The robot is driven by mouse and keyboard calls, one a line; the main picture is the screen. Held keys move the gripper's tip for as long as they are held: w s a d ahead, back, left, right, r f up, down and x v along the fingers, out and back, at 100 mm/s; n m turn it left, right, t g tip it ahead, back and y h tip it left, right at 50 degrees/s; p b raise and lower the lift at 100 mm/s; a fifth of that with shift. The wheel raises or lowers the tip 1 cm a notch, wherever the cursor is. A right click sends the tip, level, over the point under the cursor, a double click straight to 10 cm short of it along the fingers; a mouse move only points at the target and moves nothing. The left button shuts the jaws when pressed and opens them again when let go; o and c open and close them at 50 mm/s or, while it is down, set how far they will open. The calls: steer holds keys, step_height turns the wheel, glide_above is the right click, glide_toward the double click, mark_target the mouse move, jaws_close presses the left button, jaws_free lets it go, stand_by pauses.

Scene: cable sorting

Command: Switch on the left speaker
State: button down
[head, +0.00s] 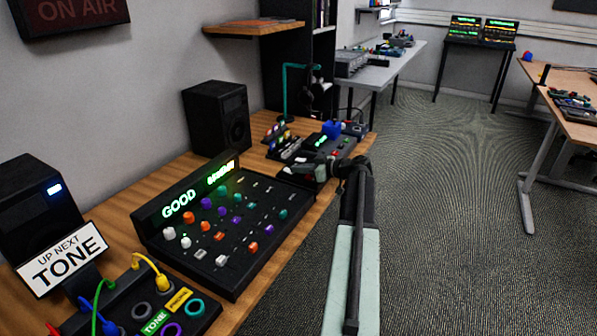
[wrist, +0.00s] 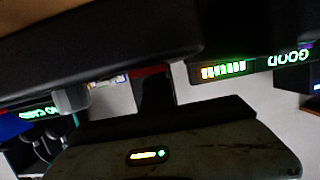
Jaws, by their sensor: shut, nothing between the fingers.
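A black box-shaped speaker (head: 217,118) stands upright against the wall at the back of the wooden desk, with no lit light that I can see. Another dark box (head: 30,205) with a small lit blue display stands at the left edge, partly cut off and partly behind a sign; it looks like a second speaker. My gripper (head: 298,172) is shut and empty, low over the desk's right part, beyond the mixer and right of the black speaker, apart from both boxes. In the wrist view I cannot clearly make out either speaker's switch.
The mixer (head: 232,248) with coloured knobs and a lit "GOOD" display fills the desk's middle. An "UP NEXT TONE" sign (head: 62,257) and a patch panel (head: 150,310) with cables are at front left. More gear (head: 335,140) lies beyond my gripper. Carpet (head: 440,220) is clear at right.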

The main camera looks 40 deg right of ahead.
step_height(320, 180, up, 6)
steer(key=p, duration=0.5)
steer(key=shift+s+a+f, duration=0.1)
steer(key=shift+s+f, duration=0.05)
steer(key=shift+f, duration=0.1)
steer(key=shift+s+d+f+b, duration=0.15)
steer(key=shift+s+d+f, duration=0.1)
steer(key=shift+s, duration=0.35)
steer(key=shift+s+d+f+b, duration=0.15)
steer(key=shift+s+f, duration=0.1)
steer(key=shift+s, duration=0.35)
steer(key=s+d, duration=0.2)
steer(key=s, duration=0.5)
steer(key=shift+s+r+p, duration=0.2)
steer(key=shift+r+p, duration=0.15)
steer(key=shift+s+d, duration=0.1)
